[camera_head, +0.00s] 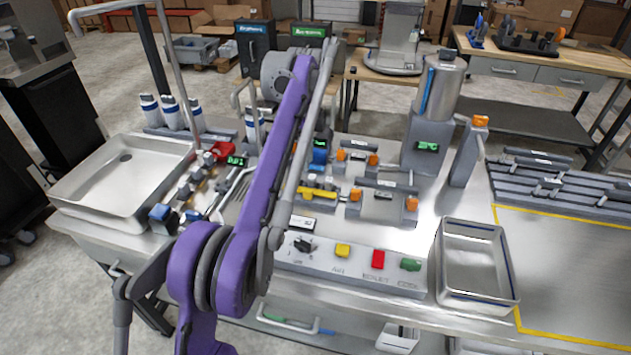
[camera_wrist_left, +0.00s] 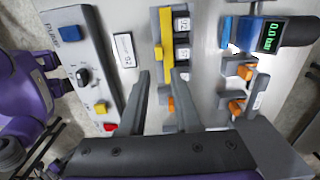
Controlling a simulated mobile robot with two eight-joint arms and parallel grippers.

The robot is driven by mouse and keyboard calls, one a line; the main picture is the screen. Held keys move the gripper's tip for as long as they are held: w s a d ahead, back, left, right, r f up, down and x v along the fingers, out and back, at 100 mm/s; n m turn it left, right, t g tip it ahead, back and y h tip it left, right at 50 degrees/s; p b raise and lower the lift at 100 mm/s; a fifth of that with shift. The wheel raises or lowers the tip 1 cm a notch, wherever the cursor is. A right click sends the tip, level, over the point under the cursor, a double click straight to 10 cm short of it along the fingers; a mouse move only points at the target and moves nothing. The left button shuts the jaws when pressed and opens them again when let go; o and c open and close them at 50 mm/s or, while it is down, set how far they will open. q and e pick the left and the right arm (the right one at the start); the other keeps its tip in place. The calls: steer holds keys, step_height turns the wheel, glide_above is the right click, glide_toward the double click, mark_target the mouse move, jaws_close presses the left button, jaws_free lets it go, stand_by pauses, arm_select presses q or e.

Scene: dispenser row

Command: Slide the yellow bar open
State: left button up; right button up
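The yellow bar (camera_head: 318,193) lies on the steel bench left of the middle, partly behind my left arm in the head view. In the left wrist view the yellow bar (camera_wrist_left: 166,28) runs lengthwise on a grey mount, with a small yellow knob (camera_wrist_left: 158,54) sticking out at its side. White number labels sit along its right side. My left gripper (camera_wrist_left: 162,74) is open, its two dark fingers apart with nothing seen held between them. The fingertips appear over the lower end of the bar; contact cannot be told. My right gripper is not in view.
A control panel (camera_head: 325,262) with a knob and coloured buttons is in front of the bar. Orange-ended valves (camera_head: 382,194) and a gauge with green digits (camera_wrist_left: 271,37) stand nearby. A metal tray (camera_head: 475,265) sits right, a sink (camera_head: 120,180) left.

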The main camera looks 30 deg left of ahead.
mark_target(308, 190)
arm_select(q)
step_height(308, 190, down, 10)
steer(key=shift+s+r+b, duration=0.1)
steer(key=shift+s+b, duration=0.05)
steer(key=shift+b, duration=0.7)
jaws_close()
stand_by(0.9)
